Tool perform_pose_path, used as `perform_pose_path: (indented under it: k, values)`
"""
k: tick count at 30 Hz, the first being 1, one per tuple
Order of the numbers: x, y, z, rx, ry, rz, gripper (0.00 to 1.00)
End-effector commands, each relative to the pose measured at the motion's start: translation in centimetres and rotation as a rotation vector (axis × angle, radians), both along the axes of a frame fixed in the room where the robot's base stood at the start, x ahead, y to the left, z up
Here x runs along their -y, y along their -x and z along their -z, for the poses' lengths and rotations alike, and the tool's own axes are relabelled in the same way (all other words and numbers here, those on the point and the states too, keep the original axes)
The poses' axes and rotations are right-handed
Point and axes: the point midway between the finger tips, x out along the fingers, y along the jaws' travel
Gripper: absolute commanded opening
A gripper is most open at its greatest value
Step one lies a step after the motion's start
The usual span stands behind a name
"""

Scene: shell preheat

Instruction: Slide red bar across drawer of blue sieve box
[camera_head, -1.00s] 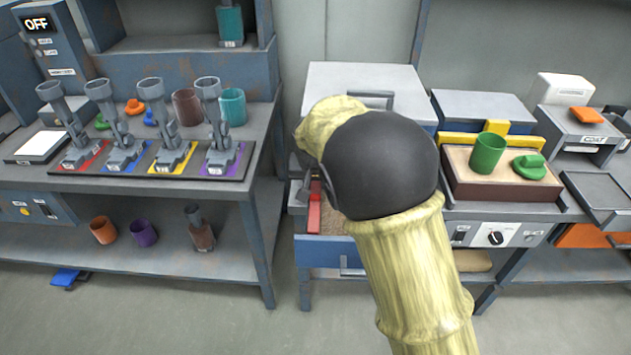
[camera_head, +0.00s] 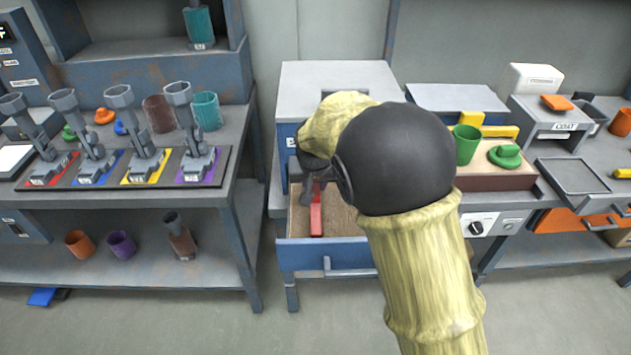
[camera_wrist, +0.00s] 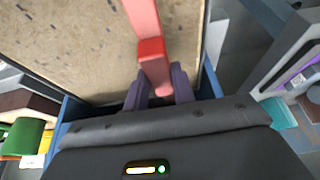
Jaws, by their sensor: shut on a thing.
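The blue sieve box (camera_head: 287,155) has a pale top, and its blue-fronted drawer (camera_head: 325,256) stands pulled out with a tan floor. The red bar (camera_head: 316,213) lies lengthwise in the drawer, left of its middle. In the wrist view the bar (camera_wrist: 151,50) runs from the top edge down between my fingers, over the speckled drawer floor (camera_wrist: 80,45). My gripper (camera_wrist: 160,88) is shut on the near end of the red bar. In the head view my arm hides part of the box, the drawer's right side and most of my gripper (camera_head: 309,188).
A brown block with a green cup (camera_head: 467,145) and green lid (camera_head: 505,156) stands right of the drawer. A left bench holds several grey stands on a coloured mat (camera_head: 117,182). A grey tray (camera_head: 570,176) lies at the right. Open floor lies in front.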

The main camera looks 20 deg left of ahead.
Motion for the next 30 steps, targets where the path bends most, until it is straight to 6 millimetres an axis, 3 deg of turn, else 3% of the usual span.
perform_pose_path:
  k: [4,5,8,20,30]
  values:
    - [-0.1,0.0,0.0,0.0,0.001,-0.003,0.0]
    - [-0.1,0.0,0.0,0.0,0.001,-0.003,0.27]
    - [0.0,0.0,0.0,0.0,0.001,-0.002,0.47]
    - [0.1,0.1,-0.5,0.001,0.0,0.0,0.47]
    - [0.7,2.1,-5.7,0.002,-0.003,-0.001,0.47]
